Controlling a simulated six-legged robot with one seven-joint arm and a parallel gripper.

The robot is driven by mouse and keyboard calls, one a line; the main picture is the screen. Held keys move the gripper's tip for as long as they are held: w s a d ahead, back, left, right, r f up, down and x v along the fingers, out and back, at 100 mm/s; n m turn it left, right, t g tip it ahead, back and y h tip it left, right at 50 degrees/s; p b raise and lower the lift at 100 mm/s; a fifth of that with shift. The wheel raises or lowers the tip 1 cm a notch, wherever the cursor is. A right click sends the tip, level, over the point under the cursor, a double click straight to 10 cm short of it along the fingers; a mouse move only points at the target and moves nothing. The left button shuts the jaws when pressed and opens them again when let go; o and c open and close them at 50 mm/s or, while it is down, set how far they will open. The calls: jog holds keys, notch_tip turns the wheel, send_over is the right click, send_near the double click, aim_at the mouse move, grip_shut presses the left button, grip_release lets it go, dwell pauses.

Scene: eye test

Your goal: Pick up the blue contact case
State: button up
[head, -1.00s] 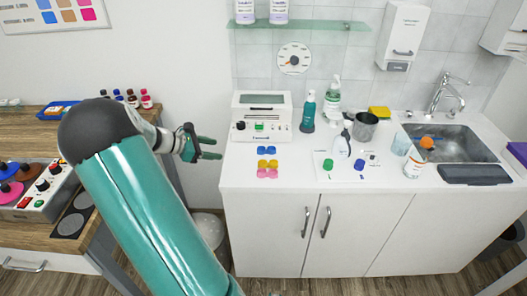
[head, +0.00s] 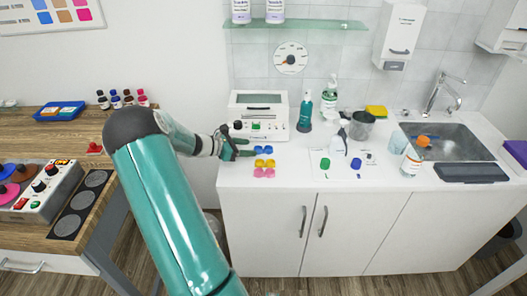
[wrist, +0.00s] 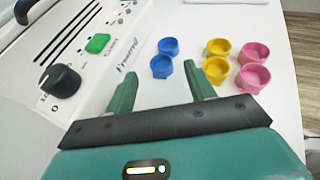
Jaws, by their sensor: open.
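The blue contact case (head: 263,150) lies on the white counter in front of the white machine, as two small joined round cups. In the wrist view the blue contact case (wrist: 165,58) lies beyond my fingertips, between their lines and apart from them. My gripper (head: 245,147) is open and empty at the left of the case, low over the counter's left end. In the wrist view the two green fingers of my gripper (wrist: 160,78) point toward the case. A yellow case (wrist: 216,60) and a pink case (wrist: 254,66) lie to the right of the blue one.
The white machine (head: 259,115) with a dark knob (wrist: 62,80) and green button stands close on my gripper's left in the wrist view. Bottles, a metal cup (head: 362,125) and a sink (head: 445,142) are further right. The counter front right of the cases is clear.

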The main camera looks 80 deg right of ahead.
aim_at(261, 148)
jog(key=x, duration=0.4)
jog(key=shift+c, duration=0.4)
jog(key=c, duration=0.9)
jog(key=shift+c, duration=0.2)
